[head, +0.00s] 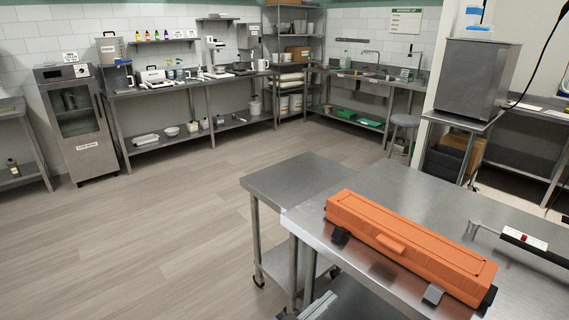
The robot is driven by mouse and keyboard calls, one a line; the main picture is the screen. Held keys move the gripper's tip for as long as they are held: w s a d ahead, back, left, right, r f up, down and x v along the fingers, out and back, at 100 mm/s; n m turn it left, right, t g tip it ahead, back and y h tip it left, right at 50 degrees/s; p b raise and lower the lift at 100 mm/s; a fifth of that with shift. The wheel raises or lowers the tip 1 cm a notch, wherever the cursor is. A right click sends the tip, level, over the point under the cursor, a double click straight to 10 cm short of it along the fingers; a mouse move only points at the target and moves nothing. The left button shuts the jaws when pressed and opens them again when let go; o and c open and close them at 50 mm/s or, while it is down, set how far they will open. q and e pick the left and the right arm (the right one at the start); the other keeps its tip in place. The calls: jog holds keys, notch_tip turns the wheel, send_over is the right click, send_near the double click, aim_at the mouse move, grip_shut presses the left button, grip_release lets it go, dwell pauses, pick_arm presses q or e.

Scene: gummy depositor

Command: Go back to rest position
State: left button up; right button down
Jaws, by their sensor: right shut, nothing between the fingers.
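A small grey piece of my right gripper (318,306) seems to show at the bottom edge of the head view, left of the front table. It is low in the picture and mostly cut off by the frame. It is shut and holds nothing. It looks apart from the orange case (405,243), which lies closed on the steel table (395,185). My left gripper is not in view.
A tool with a dark handle (525,242) lies right of the case. A lower steel side table (292,175) adjoins the front table. A stool (403,125) and steel benches with lab equipment stand farther back. The wooden floor (150,230) at left is clear.

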jog(key=s+d+f+n+g+y+p, duration=0.2)
jog(key=s+d+n+g+y+p, duration=0.15)
jog(key=d, duration=0.35)
jog(key=s+d+f+n+g+y+p, duration=0.2)
jog(key=s+d+g, duration=0.15)
jog(key=d, duration=0.25)
jog(key=s+a+n+y+p, duration=0.3)
jog(key=s+y+p, duration=0.1)
jog(key=s+y, duration=0.4)
jog(key=shift+s+r+n+p, duration=0.35)
jog(key=shift+s+r, duration=0.1)
jog(key=shift+s, duration=0.35)
jog(key=shift+a+y, duration=0.1)
jog(key=shift+y, duration=0.15)
